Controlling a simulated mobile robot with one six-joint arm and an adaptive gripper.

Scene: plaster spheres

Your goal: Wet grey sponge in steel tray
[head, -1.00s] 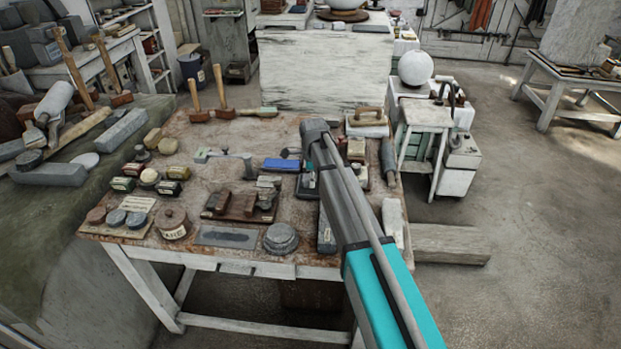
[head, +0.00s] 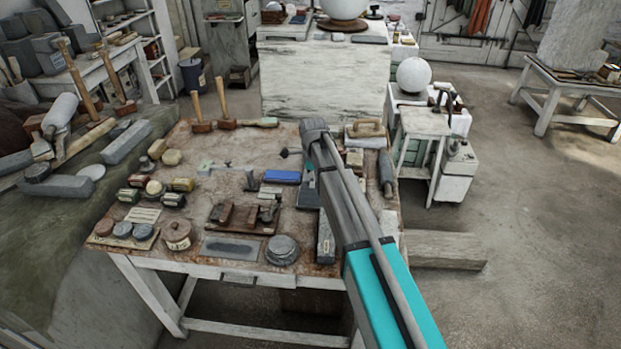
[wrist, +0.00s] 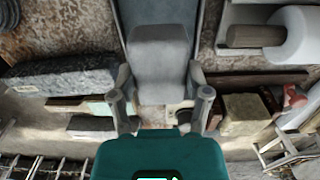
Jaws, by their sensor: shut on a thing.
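The grey sponge (wrist: 160,62) is a pale grey block between the fingertips of my gripper (wrist: 160,84) in the wrist view. My gripper is shut on it. Behind it in the wrist view lies a long blue-grey tray (wrist: 185,14) with raised edges. The sponge overlaps the tray in this view; I cannot tell whether it touches it. In the head view my arm hides the sponge and most of my gripper. A part of the dark grey tray (head: 308,196) shows left of my arm.
A blue block (head: 282,177) lies left of the tray on the worktable (head: 225,150). A wooden-handled float (head: 366,129) and a dark roller (head: 385,172) are at its right. Tins and dark blocks crowd the front left. A dark rough block (wrist: 62,74) shows in the wrist view.

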